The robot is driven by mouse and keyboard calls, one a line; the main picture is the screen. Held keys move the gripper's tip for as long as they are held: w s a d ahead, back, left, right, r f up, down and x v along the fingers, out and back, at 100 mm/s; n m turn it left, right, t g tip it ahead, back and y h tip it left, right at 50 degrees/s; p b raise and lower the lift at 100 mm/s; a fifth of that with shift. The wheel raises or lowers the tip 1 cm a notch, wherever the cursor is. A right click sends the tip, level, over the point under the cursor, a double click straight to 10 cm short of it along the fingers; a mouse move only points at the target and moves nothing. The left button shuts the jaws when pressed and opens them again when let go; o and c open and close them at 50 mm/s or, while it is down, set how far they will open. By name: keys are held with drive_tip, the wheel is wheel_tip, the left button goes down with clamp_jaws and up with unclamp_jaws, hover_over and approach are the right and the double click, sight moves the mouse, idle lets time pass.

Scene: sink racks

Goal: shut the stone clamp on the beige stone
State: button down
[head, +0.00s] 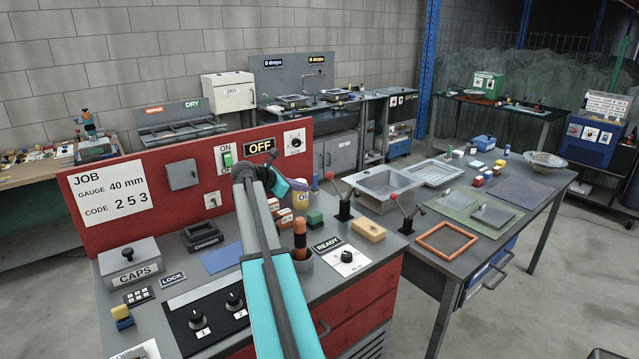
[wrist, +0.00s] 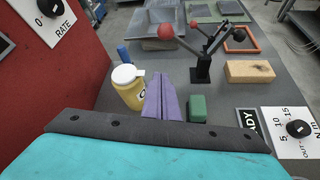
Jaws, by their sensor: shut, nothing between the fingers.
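The beige stone (head: 368,230) is a tan block on the grey bench top; it also shows in the wrist view (wrist: 250,71). Beside it stands a black clamp (head: 343,208) with a red-ball lever raised and tilted to the left; it also shows in the wrist view (wrist: 202,68). I cannot tell from here whether any clamp part reaches over the stone. My gripper (wrist: 163,95) has its purple fingers shut and empty, short of the clamp and to its left.
A yellow jar with a white lid (wrist: 129,87) stands left of my fingers. A green block (wrist: 197,108) is close on their right. A second red-ball lever clamp (head: 406,225) stands further right. A torque dial (head: 346,257) and an orange-topped cylinder (head: 300,233) are near the front.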

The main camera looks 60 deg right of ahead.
drive_tip(key=shift+d, duration=0.1)
drive_tip(key=p+x, duration=0.3)
drive_tip(key=x, duration=0.7)
drive_tip(key=r+p, duration=0.1)
drive_tip(key=r, duration=0.1)
drive_tip(key=s+r, duration=0.1)
drive_tip(key=shift+s+d+r+p, duration=0.1)
drive_tip(key=shift+s+r+p, duration=0.05)
drive_tip(key=shift+r+p, duration=0.2)
drive_tip(key=shift+s+r, duration=0.1)
